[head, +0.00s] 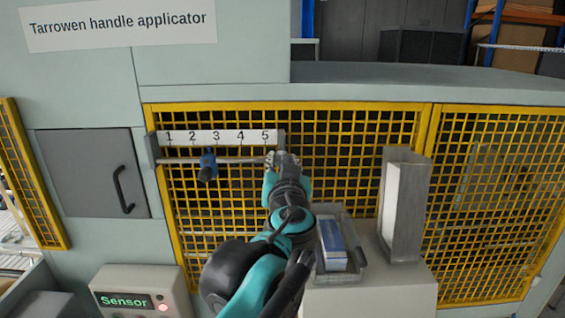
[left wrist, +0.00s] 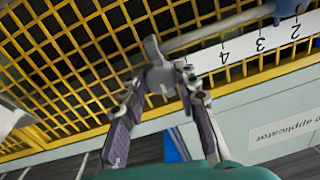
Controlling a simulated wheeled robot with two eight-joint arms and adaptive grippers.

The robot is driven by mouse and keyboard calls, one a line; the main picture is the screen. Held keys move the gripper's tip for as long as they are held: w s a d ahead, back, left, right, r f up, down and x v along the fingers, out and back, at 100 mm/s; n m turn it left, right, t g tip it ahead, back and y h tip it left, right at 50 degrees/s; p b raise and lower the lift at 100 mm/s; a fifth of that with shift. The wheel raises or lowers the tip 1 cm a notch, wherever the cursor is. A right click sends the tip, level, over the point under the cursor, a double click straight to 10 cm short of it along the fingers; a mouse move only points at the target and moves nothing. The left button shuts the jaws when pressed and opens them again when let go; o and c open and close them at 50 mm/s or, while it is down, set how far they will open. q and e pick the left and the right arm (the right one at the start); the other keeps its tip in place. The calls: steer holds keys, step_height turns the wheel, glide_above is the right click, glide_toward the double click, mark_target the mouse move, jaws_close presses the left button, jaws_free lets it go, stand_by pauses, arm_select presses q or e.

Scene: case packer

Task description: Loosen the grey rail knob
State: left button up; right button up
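The grey rail knob (left wrist: 161,79) shows in the left wrist view, at the end of the rail near the 5. My left gripper (left wrist: 162,82) is at it, with one finger on each side of the knob. The fingertips are close against its sides; I cannot tell whether they press on it. In the head view my left gripper (head: 281,160) reaches the right end of the rail (head: 235,160) and hides the grey knob. My right gripper is not in view.
A blue knob (head: 208,166) sits on the rail below 2 and 3. The number strip (head: 217,137) runs above the rail, in front of yellow mesh (head: 350,125). A tray (head: 355,271) and an upright metal chute (head: 404,205) stand to the right. A Sensor box (head: 140,292) is at lower left.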

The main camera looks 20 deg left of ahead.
arm_select(q)
steer(key=shift+m, duration=0.3)
steer(key=m+b, duration=0.1)
steer(key=m, duration=0.2)
steer(key=shift+m, duration=0.4)
steer(key=m+b, duration=0.1)
steer(key=m, duration=1.2)
steer(key=shift+m+h, duration=0.3)
steer(key=shift+m+b, duration=0.3)
steer(key=o, duration=1.2)
steer(key=shift+f, duration=0.1)
steer(key=shift+c, duration=0.2)
steer(key=v, duration=1.1)
steer(key=shift+s+f, duration=0.3)
steer(key=shift+s, duration=0.1)
